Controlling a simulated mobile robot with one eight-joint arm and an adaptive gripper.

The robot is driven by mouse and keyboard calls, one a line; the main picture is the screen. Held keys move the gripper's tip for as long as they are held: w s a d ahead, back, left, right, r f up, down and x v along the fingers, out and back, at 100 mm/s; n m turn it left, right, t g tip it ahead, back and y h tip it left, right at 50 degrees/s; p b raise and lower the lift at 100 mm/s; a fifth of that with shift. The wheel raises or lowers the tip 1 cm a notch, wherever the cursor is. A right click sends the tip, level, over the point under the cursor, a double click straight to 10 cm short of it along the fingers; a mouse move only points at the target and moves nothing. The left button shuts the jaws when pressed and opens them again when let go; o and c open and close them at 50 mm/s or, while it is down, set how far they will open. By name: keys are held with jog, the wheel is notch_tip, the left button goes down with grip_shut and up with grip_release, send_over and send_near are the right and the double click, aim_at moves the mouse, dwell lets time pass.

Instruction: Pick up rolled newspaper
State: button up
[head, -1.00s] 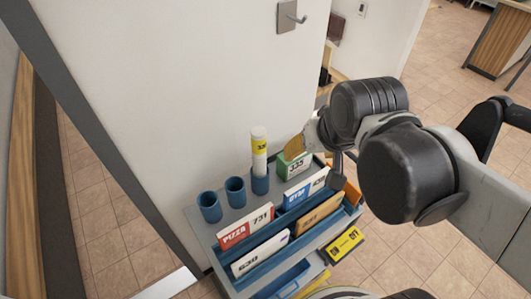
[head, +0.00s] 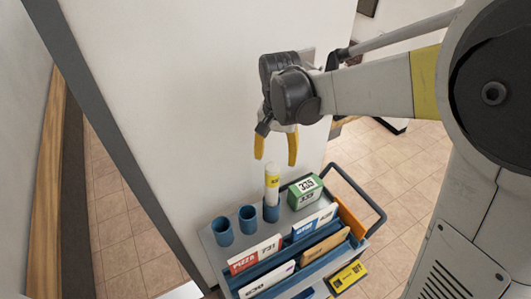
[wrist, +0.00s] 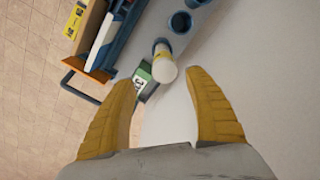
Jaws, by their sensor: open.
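The rolled newspaper (head: 272,183) is a white roll with a yellow band. It stands upright in a blue cup (head: 271,211) on the cart's top shelf. In the wrist view its white end (wrist: 164,71) shows beyond the fingertips, roughly between them. My gripper (head: 275,163) has yellow fingers pointing down, open and empty. In the head view it is just above the top of the roll, apart from it. The two fingers (wrist: 165,83) are spread wide in the wrist view.
A green box (head: 305,192) marked 335 stands right of the roll. Two empty blue cups (head: 247,219) are to the left. Several envelopes (head: 256,252) fill the cart's front slots. A white door (head: 200,100) is close behind the cart.

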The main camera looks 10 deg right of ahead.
aim_at(274, 166)
jog(key=shift+w+a+f, duration=0.15)
jog(key=shift+f, duration=0.2)
notch_tip(274, 166, down, 5)
jog(key=shift+f+b, duration=0.2)
jog(key=shift+b, duration=0.6)
jog(key=f, duration=0.1)
jog(key=f+b, duration=0.1)
jog(key=f, duration=0.3)
jog(key=shift+a+b, duration=0.25)
jog(key=shift+b, duration=0.05)
grip_shut()
